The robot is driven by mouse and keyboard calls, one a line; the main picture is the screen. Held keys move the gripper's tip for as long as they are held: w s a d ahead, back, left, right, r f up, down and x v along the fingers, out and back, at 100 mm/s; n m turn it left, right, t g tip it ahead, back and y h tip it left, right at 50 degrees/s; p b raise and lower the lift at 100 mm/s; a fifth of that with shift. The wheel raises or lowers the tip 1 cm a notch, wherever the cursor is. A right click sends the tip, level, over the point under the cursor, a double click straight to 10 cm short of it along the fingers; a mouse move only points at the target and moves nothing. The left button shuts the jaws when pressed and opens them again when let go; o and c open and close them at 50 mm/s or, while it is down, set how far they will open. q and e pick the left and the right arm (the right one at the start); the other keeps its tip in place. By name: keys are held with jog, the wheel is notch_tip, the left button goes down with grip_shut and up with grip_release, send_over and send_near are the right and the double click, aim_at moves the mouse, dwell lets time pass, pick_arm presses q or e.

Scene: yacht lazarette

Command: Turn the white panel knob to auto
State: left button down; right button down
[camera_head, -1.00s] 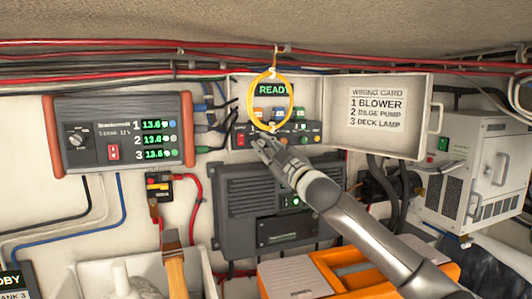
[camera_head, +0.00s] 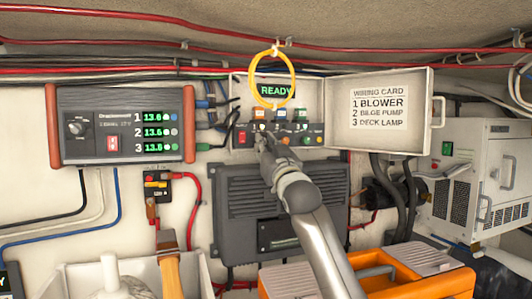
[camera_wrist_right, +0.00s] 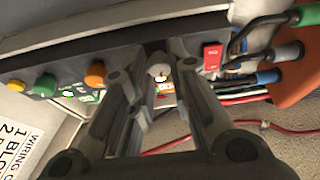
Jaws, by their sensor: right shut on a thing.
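The white knob (camera_wrist_right: 158,72) sits on the dark control strip (camera_wrist_right: 125,68) of the open panel box, between the fingertips of my right gripper (camera_wrist_right: 157,85) in the right wrist view. My right gripper (camera_head: 264,146) is shut on it. In the head view the gripper reaches up to the strip (camera_head: 270,128) from below and hides the knob. The knob's pointer and any auto mark cannot be read. The lit READY display (camera_head: 275,91) is above the strip. My left gripper is not in view.
A red switch (camera_head: 242,138) is left of the gripper; coloured buttons (camera_head: 305,140) are to its right. A yellow ring (camera_head: 272,80) hangs before the display. The open door (camera_head: 377,145) carries a wiring card. A meter unit (camera_head: 121,125) with another knob (camera_head: 77,128) is at left.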

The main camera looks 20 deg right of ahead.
jog(key=shift+f+m, duration=0.1)
jog(key=shift+m, duration=0.2)
jog(key=c, duration=1.3)
grip_release()
jog(key=shift+c, duration=0.2)
jog(key=v, duration=1.2)
jog(key=shift+a, duration=0.15)
